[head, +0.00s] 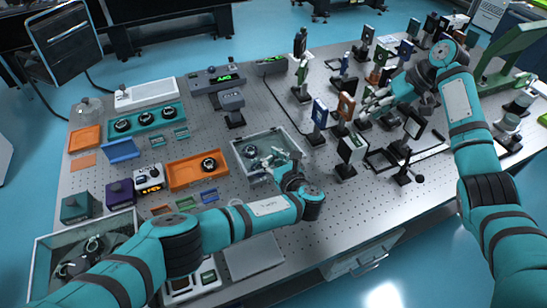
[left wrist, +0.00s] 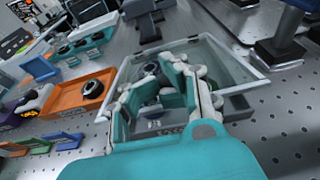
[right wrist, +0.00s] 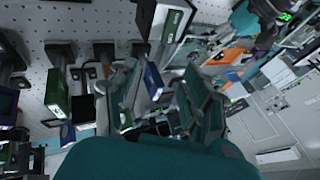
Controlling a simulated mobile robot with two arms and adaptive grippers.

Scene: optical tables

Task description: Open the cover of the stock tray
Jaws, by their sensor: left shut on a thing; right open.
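The stock tray (head: 237,143) is a shallow pale-framed box with a see-through top, near the middle of the table. A dark round part (head: 249,151) shows in its left side. The tray's frame also shows in the left wrist view (left wrist: 247,70). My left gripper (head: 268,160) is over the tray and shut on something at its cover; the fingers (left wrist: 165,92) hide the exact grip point. My right gripper (head: 366,112) is open and empty among upright optics at the right.
An orange tray (head: 182,176) with a round part stands left of the stock tray. A teal tray (head: 112,137) with several round parts lies farther back. Posts with optics, such as a white-framed one (head: 352,147), crowd the right. A grey open box (head: 45,243) is front left.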

